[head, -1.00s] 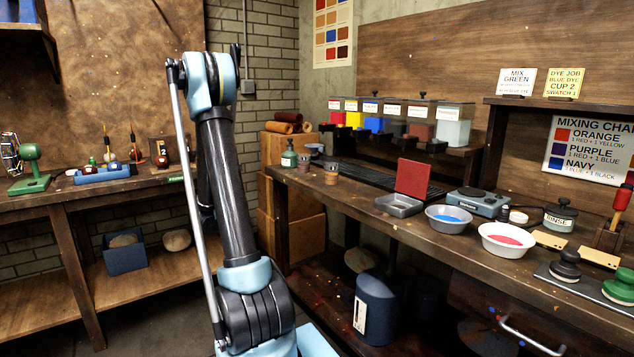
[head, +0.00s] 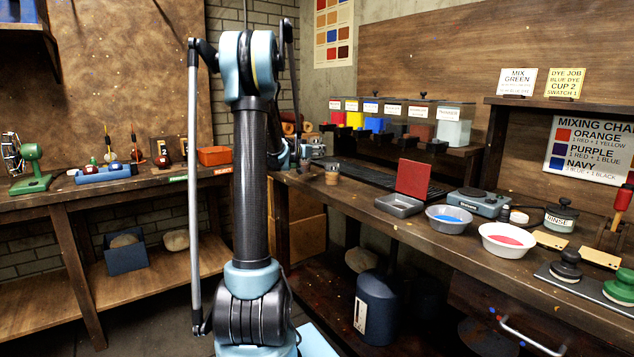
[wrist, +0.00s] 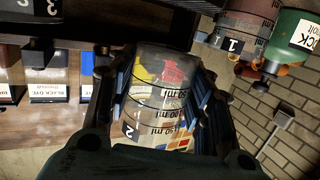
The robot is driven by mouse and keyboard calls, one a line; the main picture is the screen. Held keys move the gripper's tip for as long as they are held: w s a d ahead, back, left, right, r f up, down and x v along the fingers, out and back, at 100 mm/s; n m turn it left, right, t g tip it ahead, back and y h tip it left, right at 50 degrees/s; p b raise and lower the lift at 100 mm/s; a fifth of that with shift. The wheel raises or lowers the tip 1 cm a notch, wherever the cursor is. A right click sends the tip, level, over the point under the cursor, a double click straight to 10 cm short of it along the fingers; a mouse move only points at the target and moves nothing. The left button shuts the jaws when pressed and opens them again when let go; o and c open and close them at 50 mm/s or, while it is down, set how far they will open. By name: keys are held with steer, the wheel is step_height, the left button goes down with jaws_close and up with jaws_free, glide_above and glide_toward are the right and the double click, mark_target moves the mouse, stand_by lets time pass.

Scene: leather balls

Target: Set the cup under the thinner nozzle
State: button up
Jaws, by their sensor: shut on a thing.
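My gripper (wrist: 162,88) is shut around a clear graduated cup (wrist: 160,108) marked 2, with a finger on each side, in the wrist view. The cup looks empty, and colours show through its wall. In the head view my arm hides most of the gripper and the cup, at the far left end of the right bench. The thinner container (head: 456,132) is the rightmost of the dispenser row, holding whitish contents. A black nozzle (head: 434,146) sits below its front. The cup is well to the left of that nozzle.
Other dye dispensers (head: 375,125) line the bench's back. A red panel (head: 413,179) and bowls stand farther right.

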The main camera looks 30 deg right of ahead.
mark_target(317, 178)
steer(key=shift+s+d+r, duration=0.25)
steer(key=shift+s+d, duration=0.1)
steer(key=shift+d, duration=0.15)
steer(key=shift+f, duration=4.8)
steer(key=shift+f, duration=0.1)
steer(key=o, duration=1.1)
steer(key=shift+f, duration=0.1)
steer(key=shift+a, duration=0.15)
steer(key=v, duration=1.7)
steer(key=shift+s+r, duration=0.15)
steer(key=shift+r, duration=0.2)
